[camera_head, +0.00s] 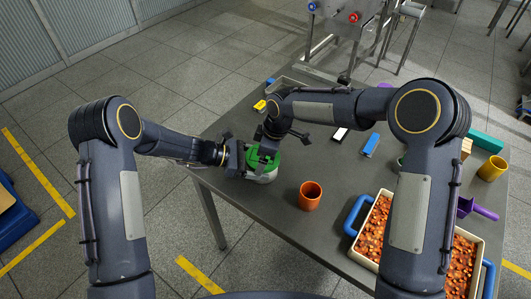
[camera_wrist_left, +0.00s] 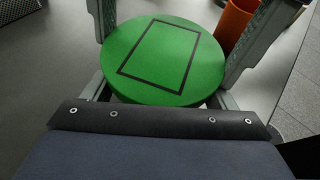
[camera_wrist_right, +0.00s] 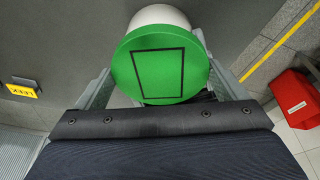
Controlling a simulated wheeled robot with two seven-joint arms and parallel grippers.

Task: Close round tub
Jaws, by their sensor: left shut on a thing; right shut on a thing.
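The round tub is white and shows below its green lid (camera_head: 268,156) in the head view; its white wall (camera_wrist_right: 160,16) also shows in the right wrist view. The lid bears a black rectangle outline and also shows in the left wrist view (camera_wrist_left: 165,60). My left gripper (camera_head: 246,163) comes from the left with its fingers on either side of the tub. My right gripper (camera_head: 268,153) comes from above right with its fingers at the lid's edges. The lid is over the tub's mouth; whether it is fully seated I cannot tell.
An orange cup (camera_head: 310,195) stands just right of the tub. A cream tray (camera_head: 387,274) with blue handles and orange-brown bits is at the table's right front. A yellow label (camera_head: 260,105), a blue item (camera_head: 371,144) and a yellow cup (camera_head: 492,168) lie farther off. The table's left edge is close by.

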